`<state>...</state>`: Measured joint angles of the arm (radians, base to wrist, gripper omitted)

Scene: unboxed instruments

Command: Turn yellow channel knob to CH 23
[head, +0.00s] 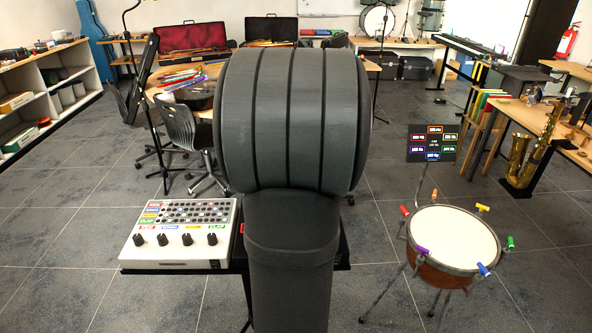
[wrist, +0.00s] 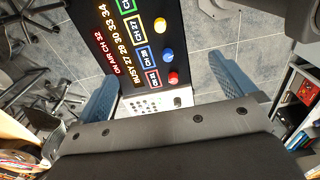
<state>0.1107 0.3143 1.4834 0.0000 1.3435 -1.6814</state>
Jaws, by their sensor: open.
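The yellow channel knob (wrist: 160,25) shows in the wrist view near the top, on the upper part of a black panel (wrist: 118,72). In the head view my arm hides the panel.
The panel carries lit text with BUSY and several numbers. A white box (head: 180,260) with black knobs stands left of my arm in the head view. A drum (head: 455,238) and a small sign (head: 432,143) stand at the right. Tiled floor surrounds them.

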